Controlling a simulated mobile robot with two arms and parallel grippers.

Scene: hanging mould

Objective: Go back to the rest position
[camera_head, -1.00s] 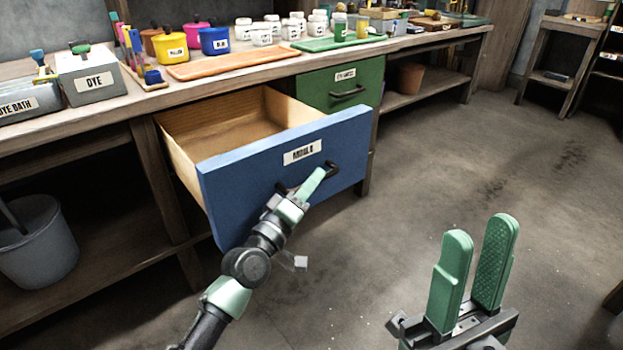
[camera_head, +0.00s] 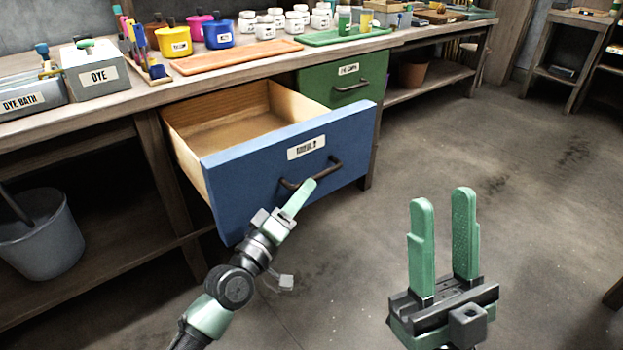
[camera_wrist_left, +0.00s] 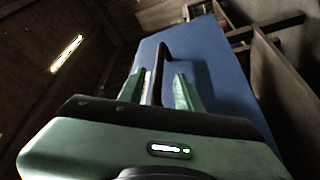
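The blue drawer (camera_head: 240,185) is pulled out, and its wooden inside looks empty. Its dark bar handle (camera_head: 320,172) is on the front, below a white label. My left gripper (camera_head: 309,184) is just in front of the handle's left end. In the left wrist view its two green fingers (camera_wrist_left: 160,86) are apart, with the handle (camera_wrist_left: 164,62) standing between and beyond them, not clamped. The blue front (camera_wrist_left: 205,65) also shows there. My right gripper (camera_head: 443,197) is open and empty, fingers pointing up, over the floor right of the drawer.
The workbench (camera_head: 150,98) carries a grey dye box (camera_head: 90,75), coloured pots, white jars and an orange tray (camera_head: 235,57). A closed green drawer (camera_head: 343,84) is beside the blue one. A grey bucket (camera_head: 40,240) stands below left. The floor (camera_head: 520,190) at right is clear.

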